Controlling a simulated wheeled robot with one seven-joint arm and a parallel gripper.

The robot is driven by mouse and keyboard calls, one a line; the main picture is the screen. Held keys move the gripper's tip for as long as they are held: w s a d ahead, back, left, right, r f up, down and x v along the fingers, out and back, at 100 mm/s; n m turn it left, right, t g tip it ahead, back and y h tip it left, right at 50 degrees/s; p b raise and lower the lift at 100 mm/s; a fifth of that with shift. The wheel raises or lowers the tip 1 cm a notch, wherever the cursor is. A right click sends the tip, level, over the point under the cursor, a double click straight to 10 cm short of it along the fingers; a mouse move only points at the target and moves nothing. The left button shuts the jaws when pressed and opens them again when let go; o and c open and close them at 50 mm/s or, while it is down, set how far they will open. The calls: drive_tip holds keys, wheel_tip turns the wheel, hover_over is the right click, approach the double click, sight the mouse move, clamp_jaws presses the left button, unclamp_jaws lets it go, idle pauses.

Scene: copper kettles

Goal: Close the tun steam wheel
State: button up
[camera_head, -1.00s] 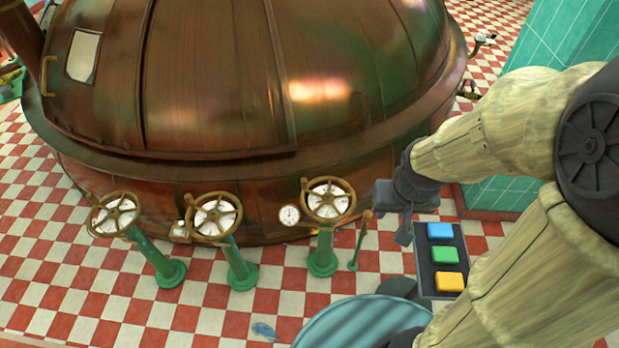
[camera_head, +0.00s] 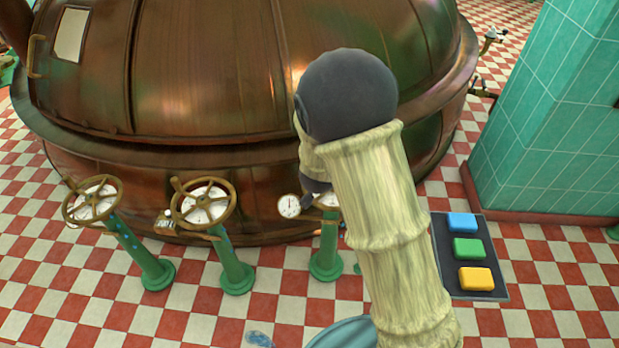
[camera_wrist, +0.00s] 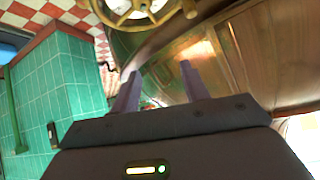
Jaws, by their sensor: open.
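Three brass handwheels stand on green pedestals in front of the copper kettle: a left wheel (camera_head: 93,201), a middle wheel (camera_head: 204,203) and a right wheel (camera_head: 326,201). I cannot tell by any readable label which is the tun steam wheel. My arm covers most of the right wheel in the head view. In the wrist view, part of a brass wheel (camera_wrist: 136,14) shows at the top edge, beyond the fingertips. My gripper (camera_wrist: 157,70) is open, with nothing between its fingers. The head view hides it behind my arm.
The large copper kettle (camera_head: 200,70) fills the back. A small gauge (camera_head: 289,206) sits beside the right wheel. A panel with blue, green and yellow buttons (camera_head: 468,250) is right of my arm. A teal tiled pillar (camera_head: 560,120) stands at right. Checkered floor (camera_head: 90,300) is clear at front left.

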drive_tip(key=a+f+t+h+b, duration=0.2)
drive_tip(key=a+f+b, duration=0.3)
drive_tip(key=f, duration=0.3)
drive_tip(key=a+f+t+h+b, duration=0.2)
drive_tip(key=a+f+t+b, duration=0.3)
drive_tip(key=a+f+b, duration=0.1)
wheel_tip(320, 180, down, 2)
drive_tip(key=shift+w+a+f+m+b, duration=0.15)
drive_tip(key=shift+a+f+m+b, duration=0.2)
drive_tip(key=shift+b, duration=0.35)
drive_tip(key=shift+w+d, duration=0.1)
drive_tip(key=shift+w, duration=0.05)
drive_tip(key=b+x, duration=0.1)
drive_tip(key=x, duration=0.4)
drive_tip(key=b+x, duration=0.1)
drive_tip(key=x, duration=0.5)
drive_tip(key=b+x, duration=0.1)
drive_tip(key=x, duration=0.5)
drive_tip(key=shift+d+r, duration=0.25)
drive_tip(key=shift+r, duration=0.1)
clamp_jaws()
